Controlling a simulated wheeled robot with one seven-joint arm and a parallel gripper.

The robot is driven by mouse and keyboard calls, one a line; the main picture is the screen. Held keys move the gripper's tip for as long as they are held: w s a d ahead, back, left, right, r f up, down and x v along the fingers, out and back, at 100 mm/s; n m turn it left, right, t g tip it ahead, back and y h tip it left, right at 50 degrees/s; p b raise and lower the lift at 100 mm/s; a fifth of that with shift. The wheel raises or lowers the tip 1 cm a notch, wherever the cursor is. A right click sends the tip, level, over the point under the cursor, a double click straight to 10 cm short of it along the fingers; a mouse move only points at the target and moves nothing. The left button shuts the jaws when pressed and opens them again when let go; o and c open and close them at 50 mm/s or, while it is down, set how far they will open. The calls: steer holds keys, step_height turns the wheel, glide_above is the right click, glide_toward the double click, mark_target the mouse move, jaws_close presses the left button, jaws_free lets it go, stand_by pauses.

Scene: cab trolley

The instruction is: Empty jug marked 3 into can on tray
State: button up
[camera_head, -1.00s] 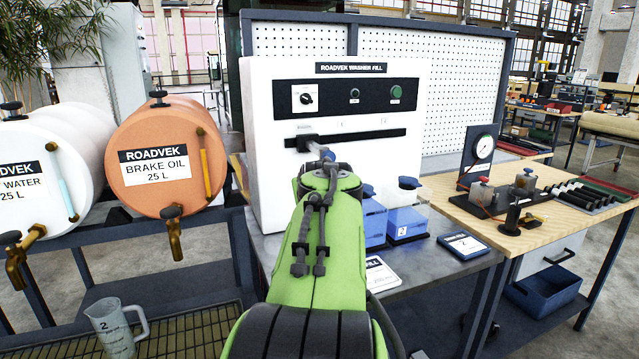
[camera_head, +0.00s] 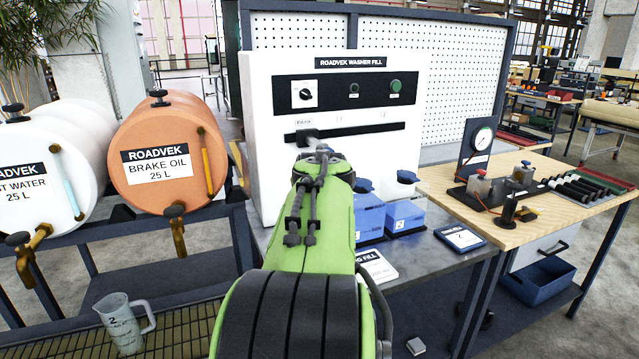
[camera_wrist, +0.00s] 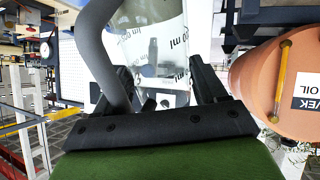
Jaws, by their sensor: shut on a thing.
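My gripper (camera_wrist: 163,88) shows in the wrist view with its two dark fingers shut on a clear jug (camera_wrist: 150,28). In the head view my green arm hides the gripper and the held jug. Another jug (camera_head: 122,322), marked 2, stands at the lower left on a slatted grate. I cannot make out the can on its tray in either view.
A white washer fill cabinet (camera_head: 262,150) stands behind my arm. Blue-filled containers (camera_head: 405,215) stand on the bench to its right. A brake oil drum (camera_head: 130,200) and a white water drum (camera_head: 85,150) are at left. A wooden bench (camera_head: 440,190) is at right.

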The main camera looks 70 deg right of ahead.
steer(key=shift+w+d+f+n+g+y+p, duration=0.15)
steer(key=shift+g+y+p, duration=0.35)
steer(key=shift+p, duration=1.2)
steer(key=shift+a+f+n+g+y+p, duration=0.15)
steer(key=shift+g+y+p, duration=0.35)
steer(key=shift+p, duration=1.15)
steer(key=shift+w+d+f+n+g+y+p, duration=0.2)
steer(key=shift+g+y+p, duration=0.25)
steer(key=shift+p, duration=1.25)
steer(key=shift+w+d+f+n+g+y+p, duration=0.2)
steer(key=shift+f+g+y+p, duration=0.45)
steer(key=shift+p, duration=1.8)
steer(key=shift+w+d+f+n+g+y+p, duration=0.2)
steer(key=shift+f+g+y+p, duration=0.35)
steer(key=shift+p, duration=1.9)
steer(key=shift+w+d+f+g+y+p, duration=0.15)
steer(key=shift+g+y+p, duration=0.35)
steer(key=shift+p, duration=1.1)
steer(key=shift+w+d+r+g+y+p, duration=0.15)
steer(key=shift+g+y+p, duration=0.25)
steer(key=shift+p, duration=1.2)
steer(key=shift+w+d+f+n+g+y+p, duration=0.25)
steer(key=shift+w+d+n+g+y+p, duration=0.1)
steer(key=shift+n+g+y+p, duration=0.15)
steer(key=shift+w+d+r+g+y, duration=0.1)
steer(key=shift+w+d+g+y, duration=0.2)
steer(key=shift+g+y, duration=0.2)
steer(key=shift+w+r+g, duration=0.1)
steer(key=shift+g, duration=0.15)
